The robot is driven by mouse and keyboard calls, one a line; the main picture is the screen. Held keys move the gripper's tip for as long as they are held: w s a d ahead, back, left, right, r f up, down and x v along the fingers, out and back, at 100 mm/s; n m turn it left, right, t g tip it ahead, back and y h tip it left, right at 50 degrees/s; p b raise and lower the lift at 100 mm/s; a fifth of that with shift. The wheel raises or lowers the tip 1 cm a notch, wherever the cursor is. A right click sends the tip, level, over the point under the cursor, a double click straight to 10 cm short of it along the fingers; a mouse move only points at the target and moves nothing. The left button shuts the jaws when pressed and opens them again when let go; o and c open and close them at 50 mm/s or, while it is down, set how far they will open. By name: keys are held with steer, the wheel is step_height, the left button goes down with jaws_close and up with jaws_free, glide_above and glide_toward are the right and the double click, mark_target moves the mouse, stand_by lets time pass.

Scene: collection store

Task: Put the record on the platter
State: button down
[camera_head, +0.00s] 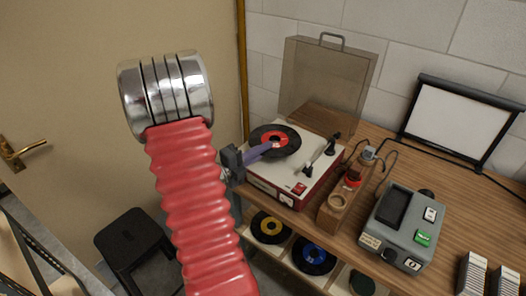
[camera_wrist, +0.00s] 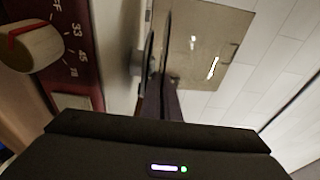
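The record (camera_head: 286,133), black with a red label, is over the turntable in the head view. My gripper's purple fingers (camera_head: 273,146) reach over its near left part and appear shut on it. In the wrist view the record (camera_wrist: 167,45) shows edge-on as a thin dark line at the fingertips (camera_wrist: 163,85). Beside it, toward the player's deck, a second dark edge, likely the platter (camera_wrist: 149,55), shows with a narrow gap between. The record hides most of the platter in the head view. The record player (camera_head: 262,187) is red and cream.
The player's clear lid (camera_head: 325,80) stands open behind. The tonearm (camera_head: 318,158) lies on the deck's right. A wooden holder (camera_head: 334,209) and a grey device (camera_head: 400,228) stand to the right. Records with yellow (camera_head: 270,228) and blue (camera_head: 314,255) labels are on the shelf below.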

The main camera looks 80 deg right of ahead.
steer(key=shift+r, duration=0.45)
steer(key=shift+f, duration=0.8)
stand_by(1.1)
steer(key=shift+r, duration=0.8)
steer(key=shift+f, duration=0.8)
stand_by(1.3)
steer(key=c, duration=2.3)
jaws_free()
steer(key=shift+f, duration=0.1)
steer(key=v, duration=1.1)
